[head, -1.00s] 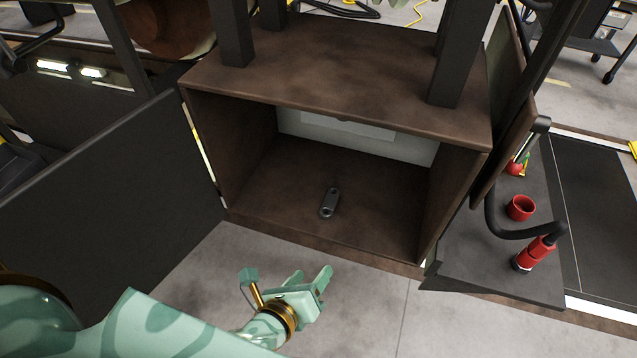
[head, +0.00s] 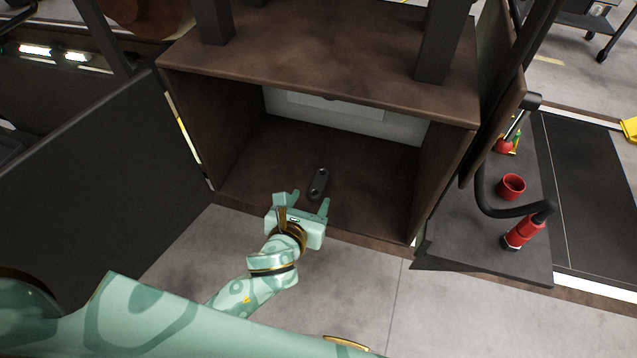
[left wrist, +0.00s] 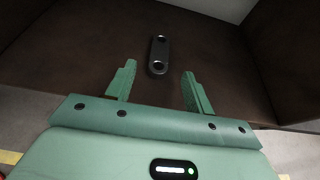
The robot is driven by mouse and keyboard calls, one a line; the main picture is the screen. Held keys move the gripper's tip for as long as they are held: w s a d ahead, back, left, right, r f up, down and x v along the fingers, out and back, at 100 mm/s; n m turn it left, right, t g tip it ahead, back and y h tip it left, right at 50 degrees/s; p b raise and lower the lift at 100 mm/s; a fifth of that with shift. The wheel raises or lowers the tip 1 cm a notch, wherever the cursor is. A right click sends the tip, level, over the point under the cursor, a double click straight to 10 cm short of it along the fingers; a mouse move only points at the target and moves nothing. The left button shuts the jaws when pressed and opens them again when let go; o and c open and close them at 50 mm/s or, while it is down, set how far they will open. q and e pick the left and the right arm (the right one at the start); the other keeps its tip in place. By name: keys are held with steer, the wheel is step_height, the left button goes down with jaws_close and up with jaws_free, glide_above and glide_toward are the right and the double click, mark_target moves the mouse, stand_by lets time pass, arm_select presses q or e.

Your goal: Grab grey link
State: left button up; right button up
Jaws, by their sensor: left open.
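The grey link (head: 319,184) is a small dark grey bar with a round hole at each end. It lies on the floor of the open brown box (head: 375,205). My left gripper (head: 310,201) is open and empty at the box's front edge, just short of the link. In the left wrist view the link (left wrist: 159,56) lies ahead of and between the two spread fingers of my left gripper (left wrist: 158,85), apart from both. My right gripper does not show.
The box's side walls and brown top (head: 330,65) enclose the link. A dark door panel (head: 100,190) stands open at left. At right, a dark panel (head: 480,245) holds a red cup (head: 511,186) and a red cylinder (head: 522,232) with a black hose.

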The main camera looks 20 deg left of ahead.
mark_target(318, 184)
arm_select(q)
steer(key=x, duration=0.5)
steer(key=shift+w, duration=0.3)
steer(key=shift+s, duration=0.1)
jaws_close()
steer(key=shift+r, duration=0.15)
